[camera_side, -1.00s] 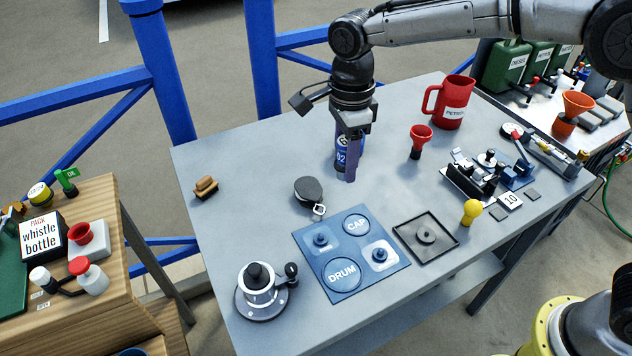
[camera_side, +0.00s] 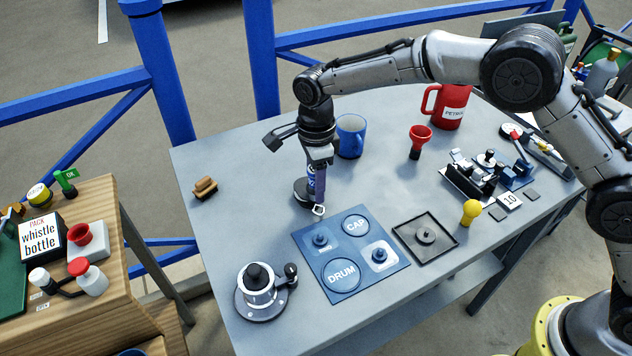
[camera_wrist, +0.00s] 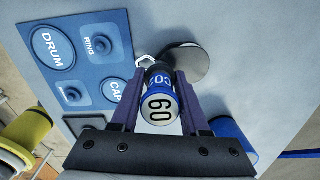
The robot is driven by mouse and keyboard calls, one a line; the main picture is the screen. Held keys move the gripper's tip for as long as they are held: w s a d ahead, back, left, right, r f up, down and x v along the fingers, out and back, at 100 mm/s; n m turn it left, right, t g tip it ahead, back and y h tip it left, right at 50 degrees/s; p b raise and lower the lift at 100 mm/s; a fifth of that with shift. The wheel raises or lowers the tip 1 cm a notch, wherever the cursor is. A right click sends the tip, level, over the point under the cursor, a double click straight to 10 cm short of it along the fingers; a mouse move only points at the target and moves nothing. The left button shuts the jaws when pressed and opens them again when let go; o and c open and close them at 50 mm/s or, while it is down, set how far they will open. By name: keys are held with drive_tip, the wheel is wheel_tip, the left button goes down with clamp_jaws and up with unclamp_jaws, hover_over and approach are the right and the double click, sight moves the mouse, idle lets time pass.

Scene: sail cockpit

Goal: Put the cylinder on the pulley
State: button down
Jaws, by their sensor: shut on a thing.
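My gripper (camera_side: 318,192) is shut on the blue cylinder (camera_wrist: 160,106), whose white end with a number faces the wrist camera. In the side view the cylinder (camera_side: 310,178) is upright and partly hidden by the purple fingers. The pulley, a flat black round block (camera_side: 300,190) with a metal shackle, lies on the table. It also shows in the wrist view (camera_wrist: 190,62), just beyond the fingertips (camera_wrist: 153,85). The cylinder is over or right beside the pulley; I cannot tell whether they touch.
A blue mug (camera_side: 351,137) stands behind my gripper. A blue board (camera_side: 328,235) with DRUM and CAP circles lies in front, with a winch (camera_side: 261,288) at its left and a black tray (camera_side: 448,240) at its right. A brown block (camera_side: 205,187) lies left.

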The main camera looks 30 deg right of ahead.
drive_tip(key=shift+c, duration=2)
unclamp_jaws()
drive_tip(key=shift+f, duration=0.15)
wheel_tip(320, 180, up, 12)
drive_tip(key=shift+r, duration=0.2)
